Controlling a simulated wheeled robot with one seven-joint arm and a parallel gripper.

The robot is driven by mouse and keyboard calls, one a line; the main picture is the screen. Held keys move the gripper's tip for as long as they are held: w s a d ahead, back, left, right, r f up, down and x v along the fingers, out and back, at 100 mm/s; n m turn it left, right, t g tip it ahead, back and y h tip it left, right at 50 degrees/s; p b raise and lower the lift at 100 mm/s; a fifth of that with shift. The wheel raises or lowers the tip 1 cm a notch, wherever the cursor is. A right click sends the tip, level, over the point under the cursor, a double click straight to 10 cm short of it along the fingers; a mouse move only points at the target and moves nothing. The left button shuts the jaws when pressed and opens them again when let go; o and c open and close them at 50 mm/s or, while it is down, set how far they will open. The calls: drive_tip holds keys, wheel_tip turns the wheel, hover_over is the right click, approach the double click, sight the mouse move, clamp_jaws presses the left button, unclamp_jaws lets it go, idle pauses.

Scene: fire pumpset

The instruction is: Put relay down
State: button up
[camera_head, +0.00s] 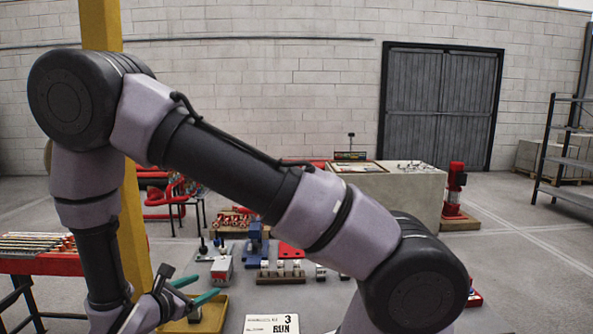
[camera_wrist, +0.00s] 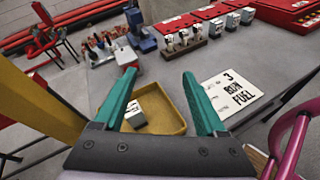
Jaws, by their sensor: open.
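A small pale grey block with dark markings, which looks like the relay (camera_wrist: 135,113), lies in the yellow tray (camera_wrist: 172,128) on the grey table. In the wrist view it shows between the fingers, nearer the left one, and nothing is gripped. My gripper (camera_wrist: 160,74) has two teal fingers spread wide over the tray. In the head view my gripper (camera_head: 197,289) is low at the left, above the yellow tray (camera_head: 217,312). My arm hides part of the table there.
A white card reading "3 RUN" (camera_head: 271,325) lies right of the tray. Several similar blocks stand in a wooden rack (camera_wrist: 185,48) beyond it. A blue vise-like tool (camera_wrist: 140,35) stands farther back. A yellow post (camera_head: 135,230) rises close by on the left. A pink tubular shape (camera_wrist: 293,140) is at the right.

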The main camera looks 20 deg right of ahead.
drive_tip(key=s+d+r+m+g+y, duration=0.3)
drive_tip(key=d+r+m+g, duration=0.7)
drive_tip(key=d+r+m, duration=0.6)
drive_tip(key=s+d+r+m+t+y, duration=0.1)
drive_tip(key=s+r+m+t+y, duration=0.1)
drive_tip(key=r, duration=0.4)
drive_tip(key=s+d+r+m+t+y, duration=0.2)
drive_tip(key=s+r+m+y, duration=0.2)
drive_tip(key=r+m, duration=0.2)
drive_tip(key=s+d+r+m+t+y, duration=0.2)
drive_tip(key=s+r+m+y, duration=0.1)
drive_tip(key=r, duration=0.4)
drive_tip(key=shift+s+d+r+m+t, duration=0.3)
drive_tip(key=shift+r+m, duration=0.1)
drive_tip(key=shift+m, duration=0.4)
